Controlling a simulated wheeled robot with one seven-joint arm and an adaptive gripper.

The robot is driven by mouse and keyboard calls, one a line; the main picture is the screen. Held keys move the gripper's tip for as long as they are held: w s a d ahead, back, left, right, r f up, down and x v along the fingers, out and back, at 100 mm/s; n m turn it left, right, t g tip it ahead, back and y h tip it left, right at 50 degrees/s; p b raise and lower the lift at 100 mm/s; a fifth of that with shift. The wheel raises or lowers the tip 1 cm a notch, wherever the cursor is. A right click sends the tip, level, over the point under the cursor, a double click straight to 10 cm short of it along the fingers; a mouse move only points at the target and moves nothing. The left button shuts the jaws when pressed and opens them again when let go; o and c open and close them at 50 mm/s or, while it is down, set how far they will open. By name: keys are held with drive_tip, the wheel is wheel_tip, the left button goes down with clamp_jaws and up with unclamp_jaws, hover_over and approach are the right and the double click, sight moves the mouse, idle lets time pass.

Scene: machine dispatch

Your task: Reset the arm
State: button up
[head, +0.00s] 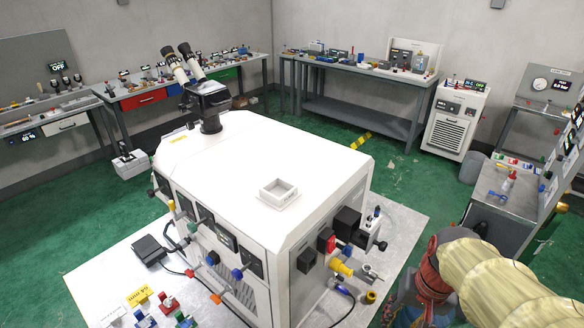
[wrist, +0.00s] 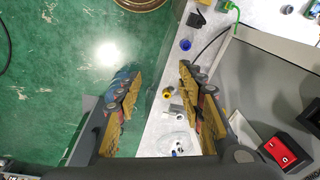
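My arm (head: 490,285), with a pale yellow cover and a red joint, reaches in at the lower right of the head view, beside the white machine. In the wrist view my gripper (wrist: 160,80) has its two fingers spread wide apart, with nothing between them. It points down over the green floor and the edge of the light mat. In the head view the gripper's fingertips cannot be made out.
The white machine (head: 240,165) carries a microscope (head: 205,95) and a small white tray (head: 279,193). Valves and fittings stick out of its right side near my arm. A grey bench (head: 510,190) stands at right. Green floor (head: 405,170) lies open between them.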

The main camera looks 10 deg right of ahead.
drive_tip(key=a+r+n+t+b, duration=0.2)
drive_tip(key=a+n, duration=0.1)
drive_tip(key=a, duration=0.3)
drive_tip(key=w+a+r+n+t+b, duration=0.1)
drive_tip(key=a+r+n+t+b, duration=0.1)
drive_tip(key=a, duration=0.4)
drive_tip(key=shift+w+a+r+n+b, duration=0.2)
drive_tip(key=shift+a+r+n+b, duration=0.15)
drive_tip(key=shift+n+b, duration=0.4)
